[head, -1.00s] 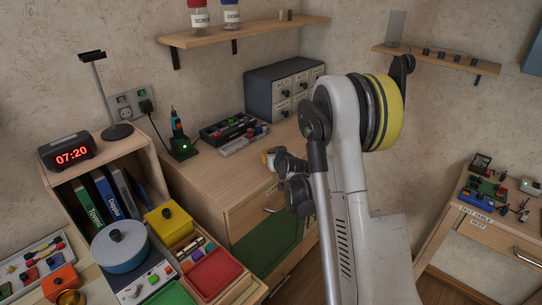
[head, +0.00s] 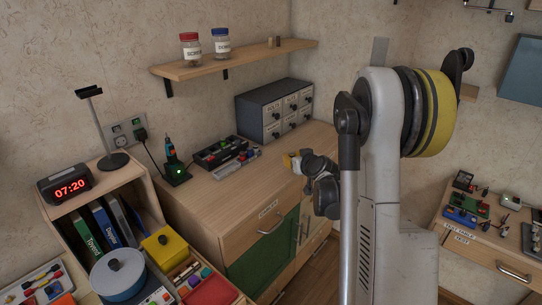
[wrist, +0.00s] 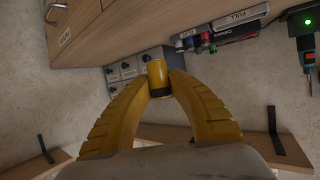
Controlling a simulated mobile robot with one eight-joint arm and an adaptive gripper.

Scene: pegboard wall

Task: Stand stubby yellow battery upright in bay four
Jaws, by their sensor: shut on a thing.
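The stubby yellow battery (wrist: 157,74) is a short yellow cylinder with a dark band at its near end in the wrist view. My gripper (wrist: 161,88) is shut on it, with a yellow ribbed finger on each side near the dark end. In the head view my gripper (head: 290,161) is small, over the right part of the wooden worktop (head: 225,190); the battery cannot be told from the yellow fingers there. A black case (wrist: 238,29) with a "FULL" label beside it shows in the wrist view. I cannot make out which place is bay four.
A grey drawer cabinet (head: 273,110) stands behind my gripper. The black case (head: 218,152) and a green-lit charging stand (head: 174,174) are left of it. A shelf with jars (head: 235,61) hangs above. A test table (head: 478,252) stands at right.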

